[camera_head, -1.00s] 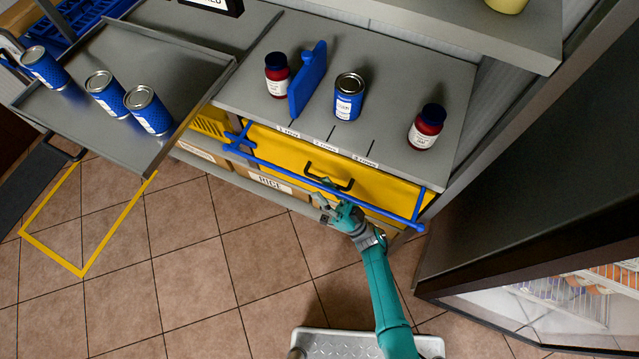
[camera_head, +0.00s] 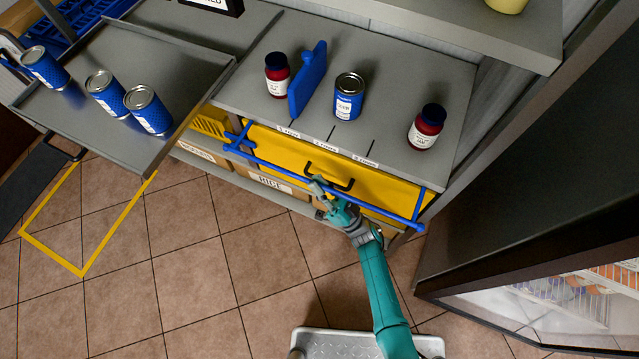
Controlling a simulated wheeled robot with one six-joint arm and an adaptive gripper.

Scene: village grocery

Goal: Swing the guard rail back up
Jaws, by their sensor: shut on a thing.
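The guard rail is a blue bar (camera_head: 285,173) that runs across the front of the yellow drawer (camera_head: 285,150), below the shelf's front edge. Short blue arms at both ends join it to the unit. My gripper (camera_head: 322,187) is at the middle of the bar, just below the drawer's black handle (camera_head: 330,177), and is shut on the rail. The fingers hide a short part of the bar.
On the grey shelf (camera_head: 250,85) stand two red jars (camera_head: 278,75) (camera_head: 426,128), a blue can (camera_head: 348,97) and a blue divider (camera_head: 308,80). Several blue cans stand on a grey tray (camera_head: 185,60) at left. A dark glass-fronted cabinet (camera_head: 540,170) is close on the right.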

